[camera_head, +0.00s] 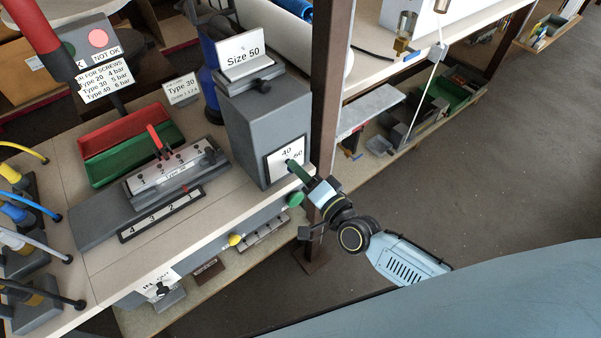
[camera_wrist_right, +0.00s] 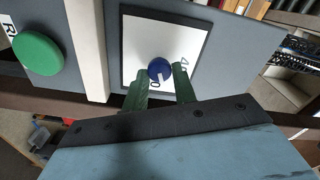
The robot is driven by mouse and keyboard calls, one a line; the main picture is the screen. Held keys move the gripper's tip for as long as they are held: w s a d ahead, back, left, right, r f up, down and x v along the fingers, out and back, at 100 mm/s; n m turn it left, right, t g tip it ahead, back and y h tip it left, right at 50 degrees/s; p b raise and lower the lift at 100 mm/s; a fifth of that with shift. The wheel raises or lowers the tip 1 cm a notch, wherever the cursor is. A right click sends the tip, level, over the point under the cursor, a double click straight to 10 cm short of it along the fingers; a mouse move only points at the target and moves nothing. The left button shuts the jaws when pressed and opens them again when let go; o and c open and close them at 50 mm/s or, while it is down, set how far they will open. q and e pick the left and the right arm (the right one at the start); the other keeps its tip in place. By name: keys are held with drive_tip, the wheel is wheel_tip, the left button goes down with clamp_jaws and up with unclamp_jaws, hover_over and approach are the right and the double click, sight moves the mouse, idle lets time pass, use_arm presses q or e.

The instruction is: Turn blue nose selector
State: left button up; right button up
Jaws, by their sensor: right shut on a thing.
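The blue nose selector (camera_wrist_right: 159,69) is a small round knob with a white mark, in the middle of a white square dial plate (camera_wrist_right: 140,45) with a black frame. The dial plate also shows in the head view (camera_head: 273,163) on the front of a grey box (camera_head: 262,118), with the numbers 40 and 60 readable. My right gripper (camera_head: 292,165) reaches the dial from the front right, and its green fingers hide the knob there. In the right wrist view its fingers stand on both sides of the knob, shut on it. My left gripper is not in view.
A "Size 50" sign (camera_head: 242,54) stands on the box. A brown post (camera_head: 325,90) rises just right of it. A green button (camera_head: 295,200) and a yellow button (camera_head: 235,240) sit on the bench front below. A red and green tray (camera_head: 110,135) lies left.

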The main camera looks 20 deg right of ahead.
drive_tip(key=shift+f+m+b, duration=0.1)
drive_tip(key=shift+m+b, duration=0.5)
drive_tip(key=shift+m, duration=1.6)
drive_tip(key=o, duration=1)
drive_tip(key=shift+c, duration=0.2)
drive_tip(key=v, duration=1.3)
drive_tip(key=shift+s, duration=0.25)
